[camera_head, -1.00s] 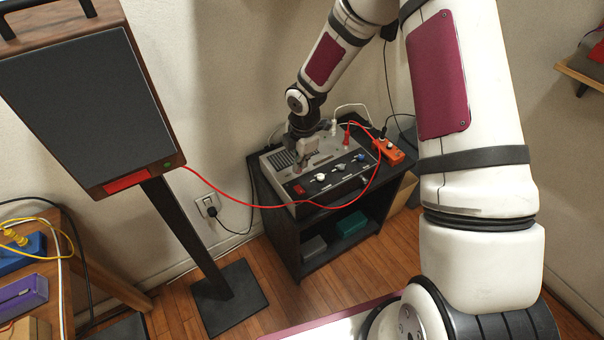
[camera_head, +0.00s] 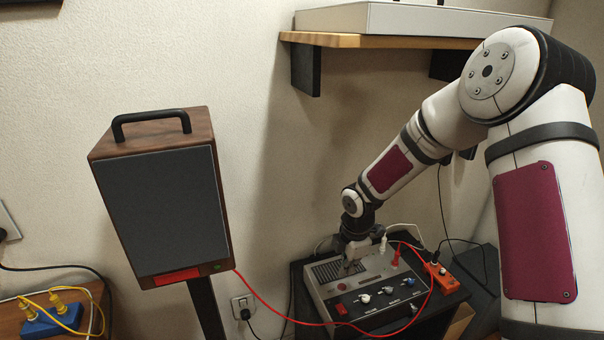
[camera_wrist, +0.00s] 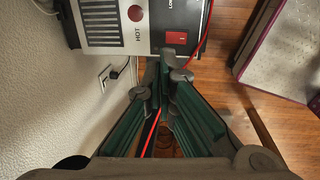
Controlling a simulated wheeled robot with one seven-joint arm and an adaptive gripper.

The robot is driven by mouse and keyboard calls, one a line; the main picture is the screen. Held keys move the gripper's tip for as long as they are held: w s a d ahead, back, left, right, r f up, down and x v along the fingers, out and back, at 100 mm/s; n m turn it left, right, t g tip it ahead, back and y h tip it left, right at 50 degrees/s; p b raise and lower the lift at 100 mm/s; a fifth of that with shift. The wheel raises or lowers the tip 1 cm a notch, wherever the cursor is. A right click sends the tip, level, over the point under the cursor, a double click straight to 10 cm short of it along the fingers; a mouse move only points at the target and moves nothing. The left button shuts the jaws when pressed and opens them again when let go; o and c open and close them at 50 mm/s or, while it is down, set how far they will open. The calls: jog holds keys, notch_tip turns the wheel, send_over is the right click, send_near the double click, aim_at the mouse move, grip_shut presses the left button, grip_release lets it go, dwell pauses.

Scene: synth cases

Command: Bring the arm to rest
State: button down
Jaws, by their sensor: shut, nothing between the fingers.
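My gripper (camera_head: 352,266) is at the grey control box (camera_head: 373,317), over its left part beside the vent slots. In the wrist view my gripper (camera_wrist: 170,60) has its fingertips together with nothing between them, near the edge of the box (camera_wrist: 145,42) by a red switch (camera_wrist: 176,38). I cannot tell whether the fingertips touch the box. My arm reaches down from the upper right, bent at the elbow.
A red cable (camera_head: 283,316) runs from the speaker (camera_head: 165,205) to the box; it passes behind the fingers in the wrist view. An orange box (camera_head: 441,277) sits at right. A wall shelf (camera_head: 370,41) is above, close to my elbow.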

jog(key=s+d+r+m+h, duration=0.1)
jog(key=s+d+r+m, duration=0.2)
jog(key=r, duration=0.4)
jog(key=s+r+m+t+h, duration=0.1)
jog(key=s+r+m, duration=0.35)
jog(key=r, duration=0.25)
jog(key=s+d+r+m+h, duration=0.1)
jog(key=s+d+r+m, duration=0.15)
jog(key=s+r, duration=0.4)
jog(key=s+a+r+m+y, duration=0.1)
jog(key=s+r+m, duration=0.3)
jog(key=s, duration=0.5)
jog(key=s+a+r+m+t+y, duration=0.1)
jog(key=s+a+r+m, duration=0.1)
jog(key=s+r+m, duration=0.2)
jog(key=s+m, duration=0.3)
jog(key=s, duration=0.2)
jog(key=shift+s+r+t+y+p, duration=0.3)
